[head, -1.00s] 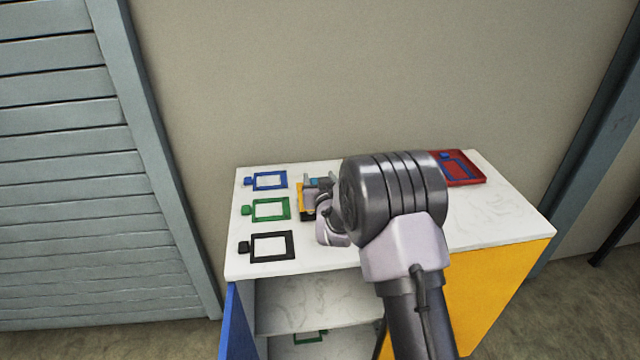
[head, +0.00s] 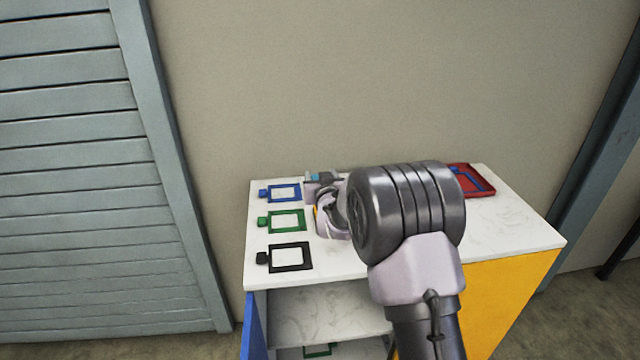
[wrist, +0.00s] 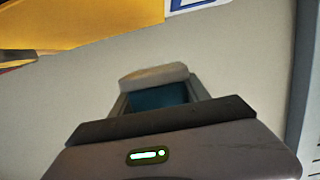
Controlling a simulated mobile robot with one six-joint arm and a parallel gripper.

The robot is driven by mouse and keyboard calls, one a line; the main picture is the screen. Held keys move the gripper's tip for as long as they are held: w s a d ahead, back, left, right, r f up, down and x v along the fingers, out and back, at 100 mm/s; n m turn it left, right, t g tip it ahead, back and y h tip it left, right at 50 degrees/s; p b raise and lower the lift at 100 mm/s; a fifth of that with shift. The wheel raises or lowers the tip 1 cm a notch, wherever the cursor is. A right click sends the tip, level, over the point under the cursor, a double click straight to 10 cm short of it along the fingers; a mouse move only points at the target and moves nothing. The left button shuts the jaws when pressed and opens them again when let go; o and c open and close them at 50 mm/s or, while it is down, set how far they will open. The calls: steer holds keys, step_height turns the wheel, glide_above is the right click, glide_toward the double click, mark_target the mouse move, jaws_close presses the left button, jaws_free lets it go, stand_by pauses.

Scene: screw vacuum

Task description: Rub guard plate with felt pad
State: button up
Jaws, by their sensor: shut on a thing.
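My gripper (head: 318,182) is over the left part of the white cabinet top, low near the surface. In the wrist view, my gripper (wrist: 156,92) is shut on a teal block with a pale end, which I take as the felt pad (wrist: 158,95). A yellow-orange flat piece (wrist: 85,22), possibly the guard plate, lies at the upper left of the wrist view, apart from the pad. In the head view it is almost wholly hidden behind my gripper. Contact between pad and any plate is not visible.
Blue (head: 284,193), green (head: 287,221) and black (head: 290,257) frames lie along the left of the cabinet top (head: 500,238). A red tray (head: 486,187) holding a blue piece stands at the back right. A wall is behind. The right front is clear.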

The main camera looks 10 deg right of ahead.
step_height(320, 180, up, 3)
steer(key=shift+f+p, duration=0.15)
steer(key=shift+p, duration=0.2)
stand_by(0.3)
steer(key=s+d, duration=0.2)
steer(key=s, duration=1.8)
steer(key=shift+s+d+f, duration=0.15)
steer(key=shift+d+f, duration=0.05)
steer(key=shift+d, duration=0.2)
